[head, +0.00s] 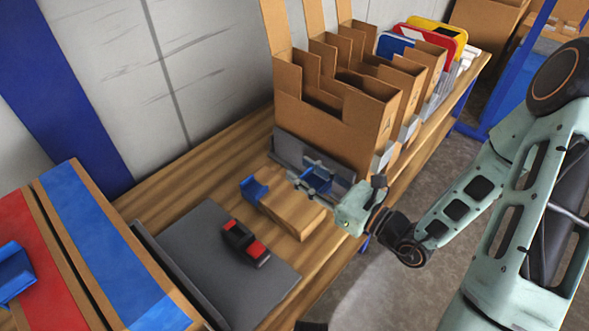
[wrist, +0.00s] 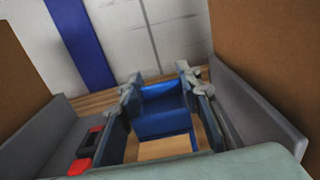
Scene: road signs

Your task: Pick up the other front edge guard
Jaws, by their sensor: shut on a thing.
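My gripper (head: 316,178) is shut on a blue edge guard (head: 319,181), just above the right part of a small tan block or carton (head: 290,208). In the wrist view the held blue guard (wrist: 162,112) sits between the two fingers of my gripper (wrist: 160,88). A second blue edge guard (head: 254,190) sits at the left end of the tan piece. Another blue guard (head: 14,272) lies on the red-topped stack at the far left. The tan piece (wrist: 165,149) shows below the held guard in the wrist view.
A red and black tool (head: 246,244) lies on a grey mat (head: 200,232). Open cardboard boxes (head: 345,112) stand behind my gripper, with a grey plate (head: 286,150) leaning at their foot. Coloured signs (head: 432,38) stand farther back.

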